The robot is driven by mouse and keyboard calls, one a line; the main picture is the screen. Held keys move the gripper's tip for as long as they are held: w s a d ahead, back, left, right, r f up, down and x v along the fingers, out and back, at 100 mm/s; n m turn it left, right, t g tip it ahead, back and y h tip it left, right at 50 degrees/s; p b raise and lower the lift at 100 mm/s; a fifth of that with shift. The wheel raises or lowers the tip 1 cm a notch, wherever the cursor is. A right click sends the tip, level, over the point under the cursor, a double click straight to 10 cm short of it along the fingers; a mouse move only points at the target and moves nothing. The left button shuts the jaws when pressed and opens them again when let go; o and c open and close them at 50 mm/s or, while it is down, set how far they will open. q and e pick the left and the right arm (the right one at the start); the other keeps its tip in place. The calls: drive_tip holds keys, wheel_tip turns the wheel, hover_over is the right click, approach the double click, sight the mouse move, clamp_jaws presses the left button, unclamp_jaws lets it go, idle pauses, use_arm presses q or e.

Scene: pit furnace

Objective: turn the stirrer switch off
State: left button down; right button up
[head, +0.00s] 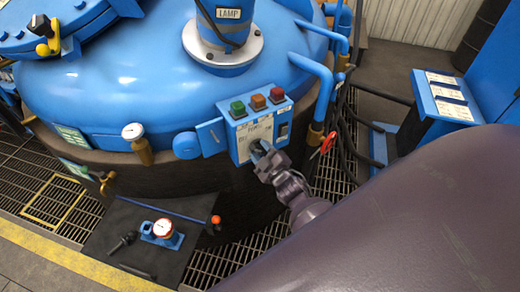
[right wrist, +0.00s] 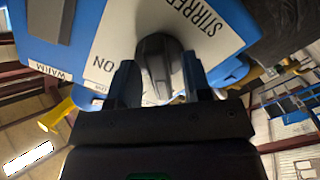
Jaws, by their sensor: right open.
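The stirrer switch is a dark grey rotary knob (right wrist: 158,58) on a white label plate reading STIRRER and ON in the right wrist view. It sits on the front of a blue control box (head: 240,146) mounted on the furnace side. My right gripper (head: 260,149) reaches the box's lower front in the head view and largely hides the knob there. In the right wrist view my right gripper (right wrist: 160,78) is open, with one finger on each side of the knob. I cannot tell whether the fingers touch it. My left gripper is not in view.
Green (head: 238,108), orange (head: 258,102) and red (head: 276,93) buttons top the box. A blue pipe (head: 322,85) and a red-handled valve (head: 325,144) stand right of it. A dark mat (head: 125,225) with tools lies on the grating. My arm covers the lower right.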

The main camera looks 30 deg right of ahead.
drive_tip(key=s, duration=1)
drive_tip(key=shift+a, duration=0.3)
drive_tip(key=s+a+f+m+g, duration=0.1)
drive_tip(key=s+f+m+g, duration=0.1)
drive_tip(key=s+m+g, duration=0.1)
drive_tip(key=s+a+f+m+g, duration=0.2)
drive_tip(key=s+m+g, duration=0.1)
drive_tip(key=s, duration=0.3)
drive_tip(key=shift+s+a+f+m+y, duration=0.2)
drive_tip(key=shift+a+f+m+y, duration=0.15)
drive_tip(key=shift+m, duration=0.35)
